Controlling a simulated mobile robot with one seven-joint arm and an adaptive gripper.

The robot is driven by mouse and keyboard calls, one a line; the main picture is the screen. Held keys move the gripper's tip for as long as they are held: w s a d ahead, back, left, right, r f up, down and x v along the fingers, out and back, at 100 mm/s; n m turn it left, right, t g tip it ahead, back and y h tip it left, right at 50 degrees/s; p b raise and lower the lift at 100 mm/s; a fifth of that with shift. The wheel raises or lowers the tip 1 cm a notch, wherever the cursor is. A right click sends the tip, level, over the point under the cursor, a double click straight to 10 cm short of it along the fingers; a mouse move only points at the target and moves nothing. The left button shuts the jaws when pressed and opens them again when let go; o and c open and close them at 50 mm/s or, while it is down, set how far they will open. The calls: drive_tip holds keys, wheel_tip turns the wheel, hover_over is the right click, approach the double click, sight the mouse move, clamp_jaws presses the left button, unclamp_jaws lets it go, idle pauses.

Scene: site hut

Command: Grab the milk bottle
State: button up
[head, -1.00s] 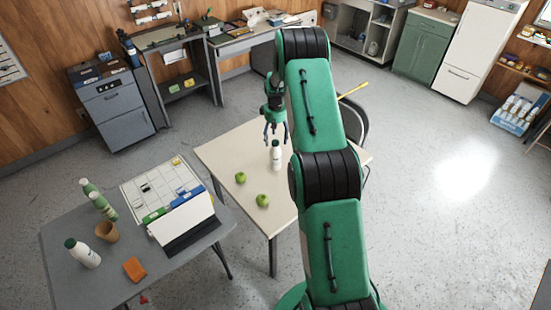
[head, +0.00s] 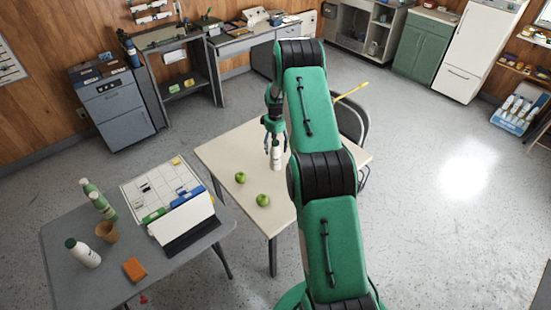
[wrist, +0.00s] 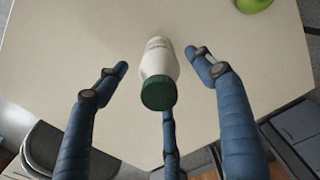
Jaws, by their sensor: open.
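A white milk bottle (head: 276,160) stands on the cream table (head: 222,152), partly hidden by my gripper in the head view. In the wrist view the bottle (wrist: 158,62) shows its white body and dark green cap, between my open fingers. My gripper (head: 272,142) is above and around the top of the bottle. In the wrist view my gripper (wrist: 160,75) has its blue fingers spread, with visible gaps on the left and right of the bottle.
Two green apples (head: 240,177) (head: 262,200) lie on the cream table left of the bottle. A chair (head: 352,122) stands behind the cream table.

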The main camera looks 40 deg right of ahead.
sight(275, 152)
drive_tip(key=shift+f, duration=2.3)
drive_tip(key=c, duration=1.5)
drive_tip(key=shift+d+r, duration=0.1)
drive_tip(key=shift+r, duration=0.1)
drive_tip(key=shift+c, duration=0.2)
drive_tip(key=shift+w+r, duration=0.1)
drive_tip(key=shift+r, duration=1.65)
drive_tip(key=s+a+r, duration=0.1)
drive_tip(key=s+a, duration=0.7)
drive_tip(key=s, duration=0.6)
drive_tip(key=shift+b, duration=0.3)
drive_tip(key=shift+a+r, duration=0.1)
